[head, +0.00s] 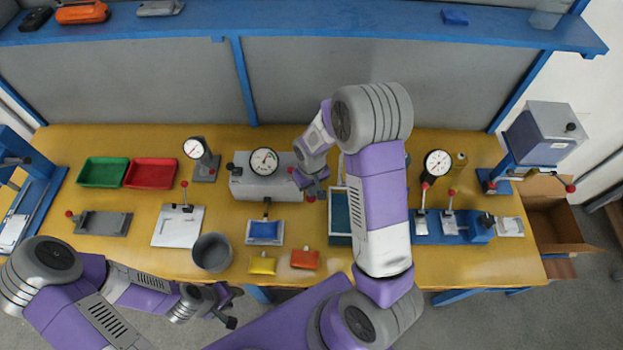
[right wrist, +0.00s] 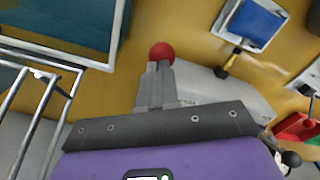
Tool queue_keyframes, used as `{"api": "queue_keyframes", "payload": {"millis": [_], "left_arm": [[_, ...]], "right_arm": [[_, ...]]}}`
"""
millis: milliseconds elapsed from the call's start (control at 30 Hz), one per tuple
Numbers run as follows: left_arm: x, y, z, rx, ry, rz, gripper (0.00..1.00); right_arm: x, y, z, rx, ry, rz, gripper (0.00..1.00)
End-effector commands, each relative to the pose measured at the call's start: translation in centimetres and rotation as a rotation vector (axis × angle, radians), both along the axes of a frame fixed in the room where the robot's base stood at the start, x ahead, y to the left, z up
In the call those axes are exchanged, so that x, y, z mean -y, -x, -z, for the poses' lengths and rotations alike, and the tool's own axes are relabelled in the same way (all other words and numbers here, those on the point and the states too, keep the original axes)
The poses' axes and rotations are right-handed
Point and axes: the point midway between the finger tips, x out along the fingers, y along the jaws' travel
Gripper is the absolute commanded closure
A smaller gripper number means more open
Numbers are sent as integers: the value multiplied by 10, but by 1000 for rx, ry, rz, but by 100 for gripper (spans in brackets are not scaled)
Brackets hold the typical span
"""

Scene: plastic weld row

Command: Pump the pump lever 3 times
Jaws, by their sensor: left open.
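The pump is a grey box (head: 264,185) with a round dial gauge (head: 264,160) on top, at the back middle of the table. Its pump lever ends in a red knob (head: 310,198) at the box's right side. The red knob (right wrist: 162,52) also shows in the right wrist view, right at the tips of my right gripper (right wrist: 157,72). The right gripper's fingers are close together and look shut on the lever by the knob; the lever's shaft is hidden. My left gripper (head: 228,306) is open and empty, low in front of the table's front edge.
Left of the pump stand a small gauge stand (head: 203,165) and a grey cup (head: 212,252). A blue pad fixture (head: 265,231) and yellow (head: 262,265) and red (head: 305,259) pouches lie in front. A dark teal tray (head: 340,217) is right of the lever, partly behind my arm.

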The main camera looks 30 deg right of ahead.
Motion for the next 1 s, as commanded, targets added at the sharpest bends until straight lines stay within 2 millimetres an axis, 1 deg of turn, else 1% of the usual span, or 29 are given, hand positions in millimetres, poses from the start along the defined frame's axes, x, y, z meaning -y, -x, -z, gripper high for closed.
{"api": "queue_keyframes", "payload": {"millis": [33, 267, 333, 600, 833, 933, 1000], "left_arm": [[0, 0, 7, 0, 0, 0, 57], [0, 0, 21, 0, 0, 0, 57], [0, 0, 18, 0, 0, 0, 57], [0, 0, 22, 0, 0, 0, 57], [0, 0, 21, 0, 0, 0, 57], [0, 0, 17, 0, 0, 0, 57], [0, 0, 10, 0, 0, 0, 57]], "right_arm": [[-1, 2, 7, 0, 1, 0, 100], [-5, 8, 24, 0, 1, 0, 100], [-4, 8, 20, 1, 1, 1, 100], [-4, 8, 24, 0, 1, 1, 100], [-4, 7, 23, 1, 1, 1, 100], [-3, 6, 18, 1, 1, 1, 100], [-2, 5, 9, 1, 1, 1, 100]]}}
